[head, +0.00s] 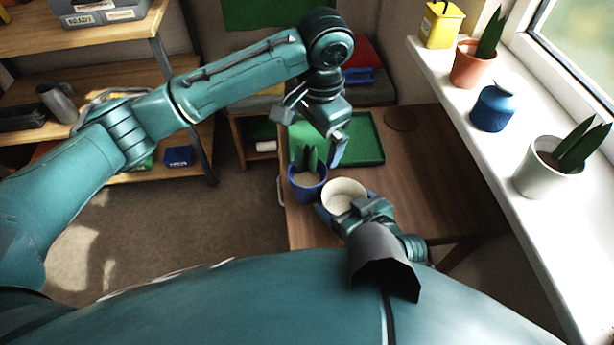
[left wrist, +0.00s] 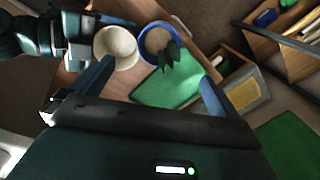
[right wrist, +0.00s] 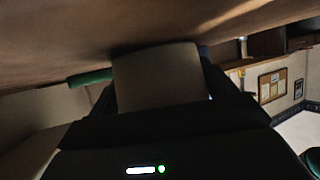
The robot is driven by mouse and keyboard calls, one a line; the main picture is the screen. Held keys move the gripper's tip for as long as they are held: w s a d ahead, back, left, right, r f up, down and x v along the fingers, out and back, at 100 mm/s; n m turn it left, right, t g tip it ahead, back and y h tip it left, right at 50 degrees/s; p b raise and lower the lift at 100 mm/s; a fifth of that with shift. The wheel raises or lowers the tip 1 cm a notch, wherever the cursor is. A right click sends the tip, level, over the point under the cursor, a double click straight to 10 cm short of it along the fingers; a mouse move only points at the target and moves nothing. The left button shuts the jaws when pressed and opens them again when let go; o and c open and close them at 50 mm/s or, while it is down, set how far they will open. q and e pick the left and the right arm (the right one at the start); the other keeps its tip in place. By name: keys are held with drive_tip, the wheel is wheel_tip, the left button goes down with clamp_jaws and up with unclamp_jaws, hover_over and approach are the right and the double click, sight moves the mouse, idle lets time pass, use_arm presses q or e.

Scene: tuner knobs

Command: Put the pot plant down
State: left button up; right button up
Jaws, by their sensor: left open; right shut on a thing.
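The pot plant, dark green pointed leaves in a blue pot (head: 307,190), stands upright on the brown table at its front left. It also shows in the left wrist view (left wrist: 148,42). My left gripper (head: 311,140) is open above the plant, its fingers apart with nothing between them; in the left wrist view the plant lies beyond the fingertips. My right gripper (head: 352,212) is shut on a white pot (head: 345,193) close beside the blue pot. The white pot looks empty of any plant, and its pale wall fills the jaws in the right wrist view (right wrist: 158,75).
A green tray (head: 368,140) lies on the table (head: 430,165) behind the pots. The table's right side is mostly clear. The windowsill holds a terracotta pot (head: 470,66), a blue jar (head: 492,108), a white planted pot (head: 535,172) and a yellow tin (head: 440,28). Shelves stand at left.

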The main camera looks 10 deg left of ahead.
use_arm(q)
drive_tip(key=d+n, duration=0.1)
drive_tip(key=n, duration=0.3)
drive_tip(key=n+t+y, duration=0.2)
drive_tip(key=n+t, duration=0.1)
drive_tip(key=n, duration=1)
hover_over(306, 177)
drive_tip(key=s+d, duration=0.3)
drive_tip(key=f, duration=0.8)
drive_tip(key=shift+w+f, duration=0.1)
drive_tip(key=shift+w, duration=0.1)
drive_tip(key=shift+a+x, duration=0.25)
drive_tip(key=shift+x, duration=1.1)
drive_tip(key=shift+a+x, duration=0.2)
drive_tip(key=shift+x, duration=1.2)
drive_tip(key=shift+c, duration=0.2)
drive_tip(key=shift+m, duration=0.3)
drive_tip(key=c, duration=1.4)
wheel_tip(306, 177, up, 11)
drive_tip(key=shift+f, duration=0.2)
